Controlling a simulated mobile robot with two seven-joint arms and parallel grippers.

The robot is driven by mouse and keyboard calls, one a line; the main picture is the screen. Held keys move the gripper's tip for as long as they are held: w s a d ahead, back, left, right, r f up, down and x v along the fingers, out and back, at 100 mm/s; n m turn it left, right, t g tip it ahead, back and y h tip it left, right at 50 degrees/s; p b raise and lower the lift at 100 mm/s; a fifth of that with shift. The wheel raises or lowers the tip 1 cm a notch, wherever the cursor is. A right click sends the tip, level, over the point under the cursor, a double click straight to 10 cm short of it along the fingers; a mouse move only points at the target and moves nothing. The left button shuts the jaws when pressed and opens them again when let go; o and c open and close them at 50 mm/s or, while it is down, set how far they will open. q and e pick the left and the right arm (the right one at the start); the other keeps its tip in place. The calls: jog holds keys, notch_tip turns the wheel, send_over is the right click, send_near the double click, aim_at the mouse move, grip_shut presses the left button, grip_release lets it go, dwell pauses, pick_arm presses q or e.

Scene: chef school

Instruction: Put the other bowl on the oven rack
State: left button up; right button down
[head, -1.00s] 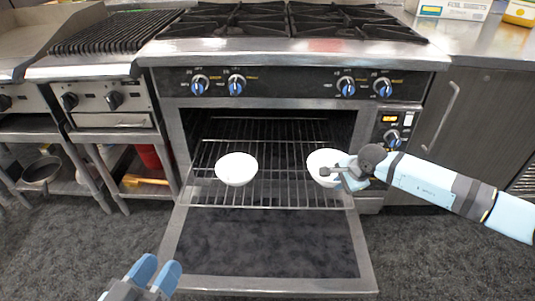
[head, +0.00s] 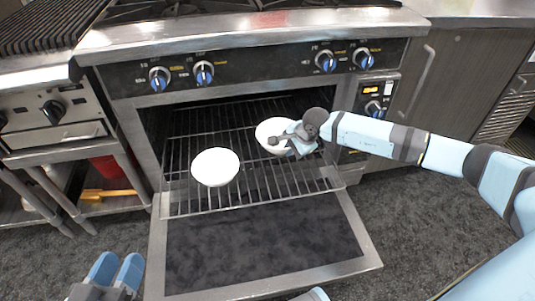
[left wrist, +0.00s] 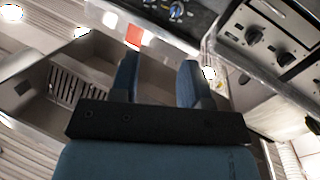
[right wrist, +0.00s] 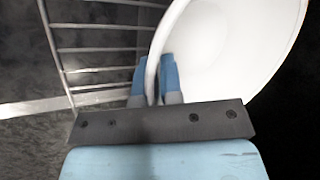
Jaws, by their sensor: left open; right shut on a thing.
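A white bowl (head: 215,168) sits on the pulled-out oven rack (head: 180,205), left of its middle. A second white bowl (head: 270,130) is over the rack's right part, farther back. My right gripper (head: 290,138) is shut on this second bowl's rim. In the right wrist view the rim of the second bowl (right wrist: 215,50) passes between the two blue fingers (right wrist: 154,82). I cannot tell whether this bowl touches the rack. My left gripper (head: 117,270) is open and empty, low at the left, away from the oven. Its spread fingers also show in the left wrist view (left wrist: 158,78).
The oven door (head: 260,245) hangs open below the rack. The oven's control panel (head: 265,65) with knobs is above the opening. A shelf stand with a yellow-handled tool (head: 107,193) is at the left. The rack's front right is free.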

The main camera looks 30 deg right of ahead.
aim_at(285, 169)
notch_tip(285, 169, down, 2)
jog(key=shift+f, duration=0.1)
jog(key=shift+f+b, duration=0.35)
notch_tip(285, 169, down, 4)
jog(key=shift+b, duration=0.9)
jog(key=shift+f, duration=0.2)
pick_arm(q)
jog(key=shift+w+a+f+m, duration=0.3)
jog(key=shift+w+f+m, duration=0.2)
jog(key=shift+m, duration=0.2)
pick_arm(e)
jog(key=shift+r, duration=0.1)
jog(key=shift+f, duration=0.2)
jog(key=c, duration=1.3)
grip_release()
